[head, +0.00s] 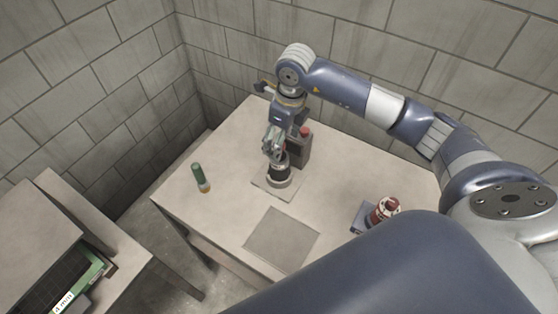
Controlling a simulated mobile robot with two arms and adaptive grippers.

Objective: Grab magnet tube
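A green tube-like piece (200,176) with a white and yellow lower end stands or leans near the left edge of the table; it could be the magnet tube, but no label can be read. My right gripper (272,147) points down at the middle of the table, right of the green piece and apart from it. It is at the top of a dark round item with a pale base (280,175) on a light square plate. I cannot tell if its fingers touch or hold this item. My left gripper is not in view.
A dark box with a red top (303,145) stands just behind my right gripper. A red and dark item (385,209) sits on a grey block at the table's right. A grey square (281,239) lies flat and bare in front. Block walls close off the back and left.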

